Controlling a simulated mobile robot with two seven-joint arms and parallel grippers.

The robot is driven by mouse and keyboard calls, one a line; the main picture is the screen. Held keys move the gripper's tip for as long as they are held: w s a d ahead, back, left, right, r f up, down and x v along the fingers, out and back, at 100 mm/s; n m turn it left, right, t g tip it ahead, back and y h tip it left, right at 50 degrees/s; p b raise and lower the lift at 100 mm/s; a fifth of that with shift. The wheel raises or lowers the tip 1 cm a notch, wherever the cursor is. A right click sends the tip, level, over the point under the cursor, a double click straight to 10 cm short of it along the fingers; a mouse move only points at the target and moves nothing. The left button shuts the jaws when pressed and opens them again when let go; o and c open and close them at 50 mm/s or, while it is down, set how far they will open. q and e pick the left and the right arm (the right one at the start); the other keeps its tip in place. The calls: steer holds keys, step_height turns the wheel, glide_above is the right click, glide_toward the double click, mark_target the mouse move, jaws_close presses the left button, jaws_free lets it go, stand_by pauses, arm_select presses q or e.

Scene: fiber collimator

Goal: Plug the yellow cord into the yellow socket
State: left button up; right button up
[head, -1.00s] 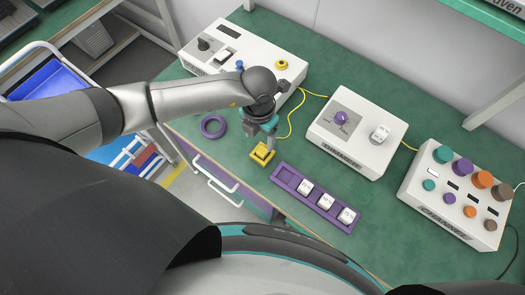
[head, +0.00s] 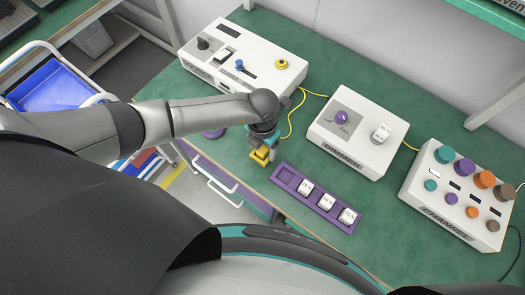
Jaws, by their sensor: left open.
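My left gripper (head: 261,148) is open and points down over a small yellow block (head: 260,157) near the front edge of the green table. Its fingers come down at the block, and I cannot tell whether they touch it. A thin yellow cord (head: 292,119) curves over the table from beside the middle white box towards my gripper; its near end is hidden. A round yellow socket-like ring (head: 281,64) with a dark centre is on top of the back left white box (head: 243,62). My right gripper is not in view.
A purple tray (head: 316,200) with white switch pieces lies right of my gripper. A purple ring (head: 213,133) is partly hidden by my left arm. A dimmer box (head: 357,131) and a box with coloured knobs (head: 459,194) stand to the right on the green table (head: 410,100).

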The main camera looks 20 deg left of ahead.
arm_select(q)
steer(key=shift+f, duration=0.15)
jaws_close()
stand_by(0.7)
